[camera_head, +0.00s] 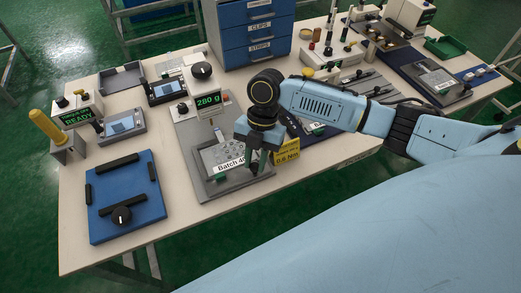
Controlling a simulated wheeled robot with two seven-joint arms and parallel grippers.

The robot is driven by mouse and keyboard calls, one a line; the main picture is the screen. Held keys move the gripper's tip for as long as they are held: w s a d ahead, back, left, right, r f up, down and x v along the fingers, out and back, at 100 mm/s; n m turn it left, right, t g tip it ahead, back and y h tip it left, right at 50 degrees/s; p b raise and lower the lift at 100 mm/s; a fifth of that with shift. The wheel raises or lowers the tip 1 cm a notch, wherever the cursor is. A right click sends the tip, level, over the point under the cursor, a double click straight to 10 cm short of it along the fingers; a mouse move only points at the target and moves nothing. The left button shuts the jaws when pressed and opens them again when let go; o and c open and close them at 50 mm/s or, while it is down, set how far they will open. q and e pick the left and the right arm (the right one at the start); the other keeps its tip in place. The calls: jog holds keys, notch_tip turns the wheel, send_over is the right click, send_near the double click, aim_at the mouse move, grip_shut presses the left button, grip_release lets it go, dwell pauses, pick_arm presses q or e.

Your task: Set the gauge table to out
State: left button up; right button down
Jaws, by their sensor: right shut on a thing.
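My right gripper (256,164) points down at the right end of a grey tray (221,157) with a "Batch" label. It is shut at that end, and its fingertips are partly hidden. The tray holds pale round-marked pieces and lies on a grey plate (196,180), below a display (208,101) reading 280 g. A yellow sign (287,152) ending in 0.6 mm stands just right of the gripper. No part is clearly marked as the gauge table, so I cannot tell its setting. My left gripper is not in view.
A blue plate (128,190) with black bars and a knob (121,216) lies at the left. A READY display (77,116) and yellow post (47,126) stand behind it. A blue drawer cabinet (256,38) stands at the back. The front left table edge is bare.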

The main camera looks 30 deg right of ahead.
jog(key=c, duration=1.2)
grip_release()
jog(key=shift+s, duration=0.3)
jog(key=shift+c, duration=0.2)
jog(key=shift+w, duration=0.1)
jog(key=shift+d+r, duration=0.1)
jog(key=shift+r, duration=0.05)
jog(key=v, duration=1.3)
jog(key=shift+p, duration=0.45)
jog(key=shift+w, duration=0.1)
